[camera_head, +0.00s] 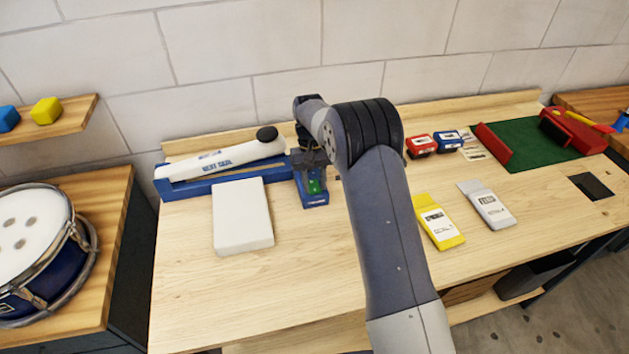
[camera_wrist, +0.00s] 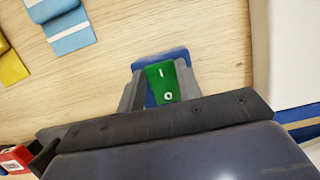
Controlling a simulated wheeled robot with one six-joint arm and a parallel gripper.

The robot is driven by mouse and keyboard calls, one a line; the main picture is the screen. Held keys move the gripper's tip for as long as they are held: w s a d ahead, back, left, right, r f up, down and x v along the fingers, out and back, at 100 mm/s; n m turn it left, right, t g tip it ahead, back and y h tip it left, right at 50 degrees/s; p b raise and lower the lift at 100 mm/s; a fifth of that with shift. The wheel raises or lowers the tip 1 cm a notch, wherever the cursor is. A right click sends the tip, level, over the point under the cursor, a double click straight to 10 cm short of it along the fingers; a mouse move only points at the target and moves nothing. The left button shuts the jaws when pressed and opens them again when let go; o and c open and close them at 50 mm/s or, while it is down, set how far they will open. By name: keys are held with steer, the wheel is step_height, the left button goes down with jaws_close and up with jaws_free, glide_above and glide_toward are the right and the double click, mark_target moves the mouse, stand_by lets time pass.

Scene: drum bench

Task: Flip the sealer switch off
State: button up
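The heat sealer has a white arm (camera_head: 225,160) over a blue base (camera_head: 215,184), along the back left of the bench. A blue switch box (camera_head: 317,201) sits by its right end, with a green rocker switch (camera_head: 314,186) on top. In the wrist view the green rocker (camera_wrist: 168,82) shows a "I" at the far end and an "O" at the near end. My gripper (camera_head: 312,160) is over the box. In the wrist view its fingers (camera_wrist: 160,76) are apart, with the rocker showing between them. Whether they touch the box, I cannot tell.
A white block (camera_head: 242,216) lies left of the switch box. Yellow (camera_head: 438,222) and grey (camera_head: 487,205) packets lie to the right. Red (camera_head: 420,145) and blue (camera_head: 447,141) boxes and a green mat (camera_head: 528,143) are farther right. The front left bench is clear.

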mark_target(312, 182)
steer(key=o, duration=0.4)
steer(key=shift+o, duration=0.2)
steer(key=b+v, duration=0.1)
steer(key=v, duration=1)
steer(key=shift+b, duration=0.3)
steer(key=shift+f, duration=0.15)
steer(key=p+x, duration=0.1)
steer(key=x, duration=0.9)
steer(key=shift+s+f+p, duration=0.2)
steer(key=shift+f+p, duration=0.1)
steer(key=shift+p, duration=0.1)
steer(key=shift+f+b, duration=0.2)
steer(key=shift+b, duration=0.2)
steer(key=shift+r+t, duration=0.1)
steer(key=shift+t, duration=0.2)
steer(key=shift+r, duration=0.1)
